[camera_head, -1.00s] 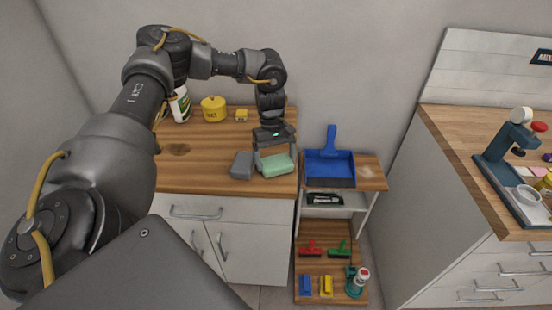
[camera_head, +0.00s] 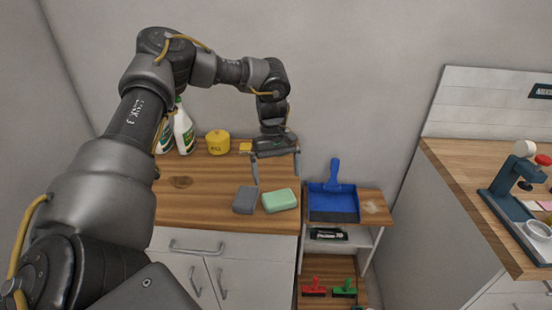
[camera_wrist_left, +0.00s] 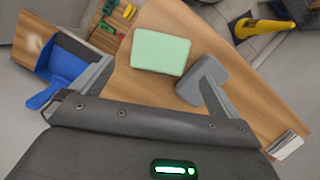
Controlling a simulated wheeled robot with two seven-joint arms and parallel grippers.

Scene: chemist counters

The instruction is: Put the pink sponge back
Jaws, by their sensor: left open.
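I cannot make out a pink sponge for sure. A small pale pink piece (camera_head: 530,206) lies on the right counter by the blue stand, too small to identify. My left gripper (camera_head: 277,180) is open and empty over the wooden counter, above a mint green sponge (camera_head: 281,200) and a grey block (camera_head: 245,200). In the left wrist view the green sponge (camera_wrist_left: 160,52) lies beyond the space between the fingers, apart from them. The grey block (camera_wrist_left: 202,80) is partly hidden behind one finger. My right gripper is not in view.
A yellow pot (camera_head: 218,142), a small yellow block (camera_head: 245,148) and spray bottles (camera_head: 183,132) stand at the counter's back. A blue dustpan (camera_head: 333,200) lies on the small shelf unit (camera_head: 376,208). The counter's front left is mostly clear.

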